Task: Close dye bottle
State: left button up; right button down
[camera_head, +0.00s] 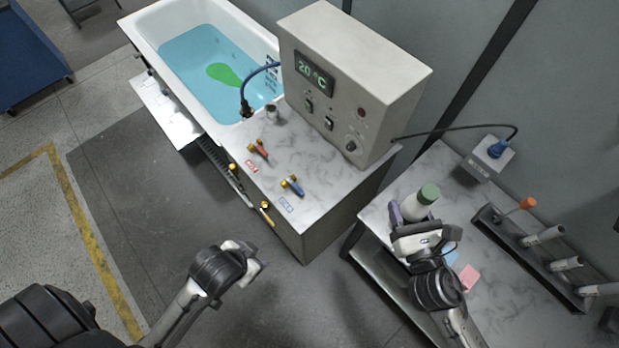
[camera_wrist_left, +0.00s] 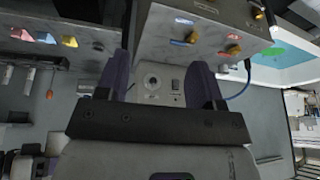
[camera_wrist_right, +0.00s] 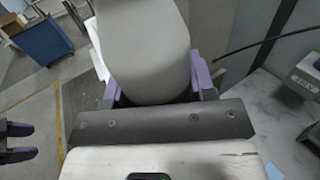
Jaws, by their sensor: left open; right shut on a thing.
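The dye bottle (camera_head: 414,205) is white with a green cap (camera_head: 429,193) seated on its top. It is at the left part of the side table, tilted a little in the head view. My right gripper (camera_head: 408,217) is shut on the bottle's body. The bottle fills the space between the purple fingers in the right wrist view (camera_wrist_right: 148,50), where its cap is out of frame. My left gripper (camera_head: 258,262) is open and empty, over the floor in front of the tub unit. Its spread purple fingers show in the left wrist view (camera_wrist_left: 160,85).
The marbled side table (camera_head: 420,165) carries a rack (camera_head: 530,255) with several tubes, plus pink (camera_head: 469,277) and blue pieces. The bathtub (camera_head: 150,25) with teal water and a green patch stands left of the control box (camera_head: 350,80). Red and blue taps sit on its counter.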

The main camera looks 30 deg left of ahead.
pick_arm(q)
jog(key=shift+s+a+f+g, duration=0.1)
jog(key=shift+s+g, duration=0.1)
jog(key=shift+s, duration=0.3)
jog(key=shift+s+a+f+g, duration=0.1)
jog(key=shift+s+g, duration=0.1)
jog(key=shift+s, duration=0.25)
jog(key=shift+f, duration=0.1)
